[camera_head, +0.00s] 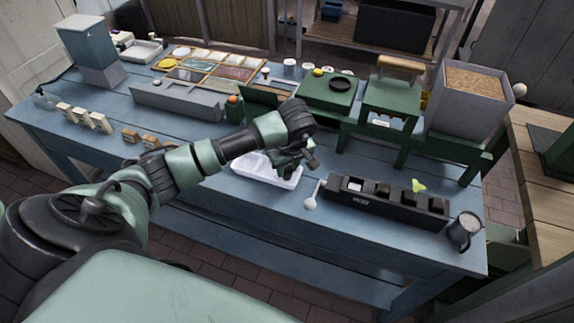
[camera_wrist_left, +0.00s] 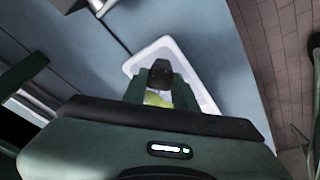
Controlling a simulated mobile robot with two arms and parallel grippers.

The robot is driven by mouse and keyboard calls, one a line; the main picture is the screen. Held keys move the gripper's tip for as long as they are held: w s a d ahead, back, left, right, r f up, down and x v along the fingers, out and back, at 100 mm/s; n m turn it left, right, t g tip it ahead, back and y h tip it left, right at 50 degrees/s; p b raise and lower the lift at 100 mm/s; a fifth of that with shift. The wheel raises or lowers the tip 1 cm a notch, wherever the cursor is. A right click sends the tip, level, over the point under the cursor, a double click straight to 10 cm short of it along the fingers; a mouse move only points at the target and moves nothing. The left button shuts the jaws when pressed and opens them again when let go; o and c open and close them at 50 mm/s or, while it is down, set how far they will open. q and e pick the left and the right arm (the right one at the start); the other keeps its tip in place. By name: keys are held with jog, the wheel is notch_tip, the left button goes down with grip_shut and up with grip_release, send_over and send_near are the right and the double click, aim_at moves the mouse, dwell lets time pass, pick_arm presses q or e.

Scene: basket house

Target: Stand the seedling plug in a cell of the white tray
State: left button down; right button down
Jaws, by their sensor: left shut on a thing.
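The white tray (camera_head: 250,169) lies on the blue table near its front edge; it also shows in the left wrist view (camera_wrist_left: 207,102). Its cells cannot be made out. My left gripper (camera_head: 296,168) hangs over the tray's right part in the head view and hides some of it. In the left wrist view my left gripper (camera_wrist_left: 160,90) is shut on the seedling plug (camera_wrist_left: 161,70), a dark block with green leaves (camera_wrist_left: 155,99) between the fingers. The plug appears over the tray; whether it touches it cannot be told. My right gripper is not in view.
A black cell strip (camera_head: 400,205) with a green seedling (camera_head: 418,186) stands right of the tray. A white spoon-like item (camera_head: 310,202) lies between them. A dark mug (camera_head: 464,231) stands at the table's right end. Green stands (camera_head: 390,105) and a grey bin (camera_head: 468,105) stand behind.

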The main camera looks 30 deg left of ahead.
pick_arm(q)
jog(key=shift+f, duration=0.1)
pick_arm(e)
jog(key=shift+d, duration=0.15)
pick_arm(q)
jog(key=shift+f+b, duration=0.15)
jog(key=shift+b, duration=0.15)
jog(key=c, duration=1.4)
grip_release()
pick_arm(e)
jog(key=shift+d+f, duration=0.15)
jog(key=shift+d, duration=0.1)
